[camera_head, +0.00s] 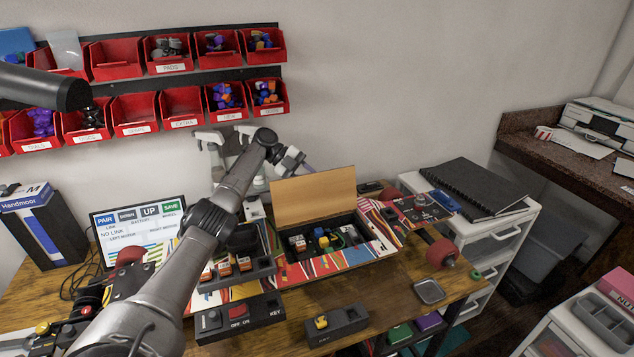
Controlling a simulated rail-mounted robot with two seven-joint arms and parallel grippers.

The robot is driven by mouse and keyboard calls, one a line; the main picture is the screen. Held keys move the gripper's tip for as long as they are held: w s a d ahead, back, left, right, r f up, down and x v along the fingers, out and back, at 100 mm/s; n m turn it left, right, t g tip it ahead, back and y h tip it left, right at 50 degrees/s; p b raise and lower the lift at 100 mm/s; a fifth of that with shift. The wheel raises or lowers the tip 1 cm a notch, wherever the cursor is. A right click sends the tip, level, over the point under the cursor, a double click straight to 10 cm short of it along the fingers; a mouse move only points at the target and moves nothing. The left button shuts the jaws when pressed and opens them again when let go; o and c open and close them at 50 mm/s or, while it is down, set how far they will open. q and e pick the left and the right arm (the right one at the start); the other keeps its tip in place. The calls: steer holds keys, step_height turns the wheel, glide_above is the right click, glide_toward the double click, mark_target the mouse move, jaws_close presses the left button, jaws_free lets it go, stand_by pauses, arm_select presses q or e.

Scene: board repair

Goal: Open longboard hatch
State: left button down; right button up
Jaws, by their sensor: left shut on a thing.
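The longboard (343,263), with a colourful striped deck, lies across the wooden bench. Its hatch (313,198), a plain tan panel, stands raised at the back of an open compartment. Inside the compartment (322,242) are dark parts, a yellow piece, a blue piece and wires. My left arm reaches in from the lower left. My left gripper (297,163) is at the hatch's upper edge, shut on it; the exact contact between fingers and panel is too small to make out. My right gripper is not in view.
A switch box (238,317) and a small dark box with a yellow part (336,325) stand in front of the board. A metal dish (429,291) lies to the right. Red bins (182,106) hang on the wall. A white drawer unit (497,237) stands right.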

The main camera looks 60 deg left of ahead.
arm_select(q)
steer(key=shift+f, duration=0.1)
steer(key=c, duration=0.9)
jaws_free()
steer(key=shift+o, duration=0.2)
steer(key=v, duration=0.7)
steer(key=shift+p, duration=0.3)
steer(key=shift+s+a, duration=0.1)
steer(key=shift+a, duration=0.05)
